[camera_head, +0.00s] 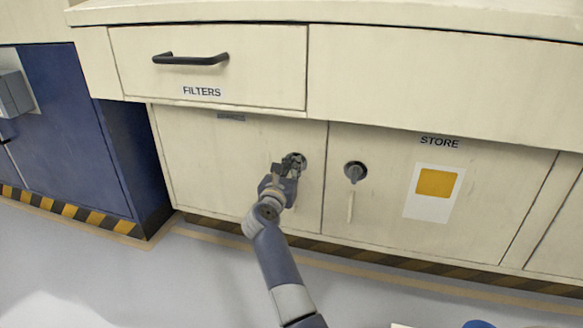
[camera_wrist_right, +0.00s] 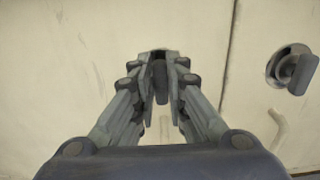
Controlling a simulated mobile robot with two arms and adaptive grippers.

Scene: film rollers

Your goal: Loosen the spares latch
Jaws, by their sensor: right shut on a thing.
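The latch (camera_wrist_right: 160,82) on the left cabinet door (camera_head: 225,165) is a dark knob, mostly covered by my gripper. Its label (camera_head: 231,117), under the drawer, is too shaded to read. My right gripper (camera_head: 290,165) is at this latch, near the door's right edge. In the right wrist view the gripper (camera_wrist_right: 160,85) has its fingers on both sides of the knob and is shut on it. The door looks closed, flush with its neighbour. My left gripper is not in view.
The STORE door (camera_head: 400,200) to the right has its own dark latch (camera_head: 355,172), also in the right wrist view (camera_wrist_right: 292,70). Above is the FILTERS drawer (camera_head: 250,70) with a black handle (camera_head: 190,60). A blue cabinet (camera_head: 65,140) stands left. The floor (camera_head: 130,270) in front is mostly clear.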

